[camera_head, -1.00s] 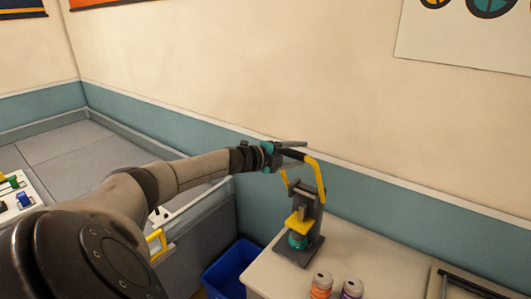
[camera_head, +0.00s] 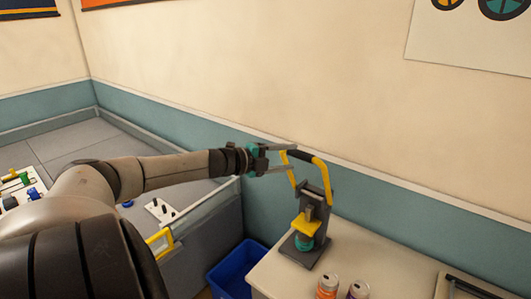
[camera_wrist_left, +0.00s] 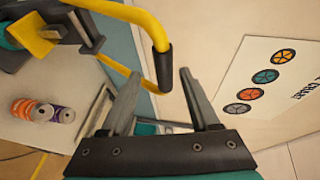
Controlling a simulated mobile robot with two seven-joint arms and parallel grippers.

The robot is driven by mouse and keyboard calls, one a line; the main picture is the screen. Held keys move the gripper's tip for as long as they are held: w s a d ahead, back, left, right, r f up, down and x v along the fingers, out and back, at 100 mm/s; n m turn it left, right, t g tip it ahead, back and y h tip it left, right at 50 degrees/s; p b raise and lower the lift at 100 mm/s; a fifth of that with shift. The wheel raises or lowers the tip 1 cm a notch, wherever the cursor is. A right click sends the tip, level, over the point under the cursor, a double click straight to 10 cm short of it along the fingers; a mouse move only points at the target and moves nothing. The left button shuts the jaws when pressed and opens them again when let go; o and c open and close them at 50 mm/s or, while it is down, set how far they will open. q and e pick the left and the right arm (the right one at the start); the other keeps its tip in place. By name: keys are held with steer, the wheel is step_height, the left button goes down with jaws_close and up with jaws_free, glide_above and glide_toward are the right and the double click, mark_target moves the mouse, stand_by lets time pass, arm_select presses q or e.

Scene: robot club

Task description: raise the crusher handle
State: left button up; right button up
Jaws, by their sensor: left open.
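The can crusher (camera_head: 324,222) stands on the table with its yellow handle (camera_head: 322,172) up above its grey body. The black grip (camera_head: 300,155) lies across the top of the handle. A teal can (camera_head: 304,243) is under the yellow press plate. My left gripper (camera_head: 286,158) is open and empty, beside the grip on its left. In the left wrist view the black grip (camera_wrist_left: 164,70) shows between and beyond the two spread fingers (camera_wrist_left: 160,95), and no finger is closed on it. My right gripper is not in view.
An orange can (camera_head: 327,287) and a purple can (camera_head: 358,290) stand at the table's front edge. A blue bin (camera_head: 236,268) is on the floor left of the table (camera_head: 378,256). A dark-framed tray (camera_head: 450,285) is at right. The wall is close behind the crusher.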

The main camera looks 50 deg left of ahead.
arm_select(q)
steer(key=shift+p+v, duration=0.35)
steer(key=shift+v, duration=0.5)
steer(key=shift+p+v, duration=1.55)
steer(key=shift+v, duration=0.9)
steer(key=shift+d, duration=0.1)
